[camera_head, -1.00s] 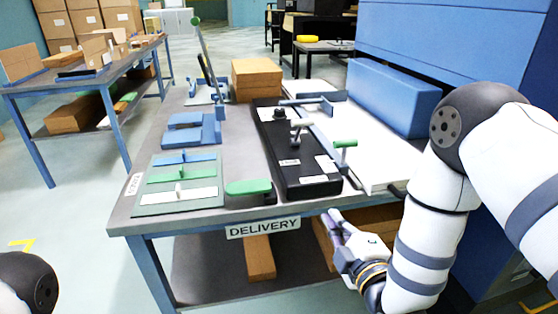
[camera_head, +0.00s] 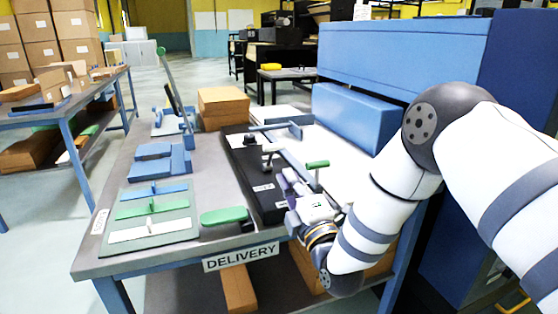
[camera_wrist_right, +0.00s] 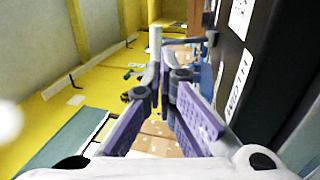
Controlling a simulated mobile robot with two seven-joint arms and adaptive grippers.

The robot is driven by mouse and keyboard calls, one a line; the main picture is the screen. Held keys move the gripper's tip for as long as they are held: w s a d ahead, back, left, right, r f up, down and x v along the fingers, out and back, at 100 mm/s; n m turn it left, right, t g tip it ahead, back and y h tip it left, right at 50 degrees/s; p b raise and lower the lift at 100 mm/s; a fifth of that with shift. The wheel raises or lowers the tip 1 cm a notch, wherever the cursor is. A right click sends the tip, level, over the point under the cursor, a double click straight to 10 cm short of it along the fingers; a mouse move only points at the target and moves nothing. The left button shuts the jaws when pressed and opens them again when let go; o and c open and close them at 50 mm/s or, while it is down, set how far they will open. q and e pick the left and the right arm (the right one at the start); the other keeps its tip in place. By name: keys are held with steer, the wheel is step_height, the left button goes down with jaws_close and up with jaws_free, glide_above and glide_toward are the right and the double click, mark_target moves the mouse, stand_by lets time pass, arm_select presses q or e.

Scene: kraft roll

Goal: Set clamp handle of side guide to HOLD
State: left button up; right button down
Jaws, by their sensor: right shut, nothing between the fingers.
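The black unit (camera_head: 240,160) with white labels lies lengthwise on the delivery table; its label text is too small to read in the head view. A grey handle (camera_head: 268,150) stands on it, and a green-topped T-handle (camera_head: 317,165) stands at its right side. I cannot tell which is the clamp handle. My right gripper (camera_head: 287,182), with purple finger pads, is over the near part of the unit, below and left of the green T-handle. It is shut and empty. In the right wrist view the fingertips (camera_wrist_right: 166,72) are near a grey post (camera_wrist_right: 154,42); contact is unclear.
A green-handled piece (camera_head: 224,216) lies near the front edge. A mat with blue, green and white strips (camera_head: 180,240) is at the left. A blue block (camera_head: 350,115) and machine stand at the right. Brown boxes (camera_head: 222,103) sit at the back.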

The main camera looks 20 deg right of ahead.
mark_target(271, 158)
steer(key=x, duration=0.7)
steer(key=shift+w+b, duration=0.1)
steer(key=shift+b, duration=0.2)
arm_select(q)
steer(key=shift+s+f, duration=0.3)
steer(key=shift+f, duration=0.1)
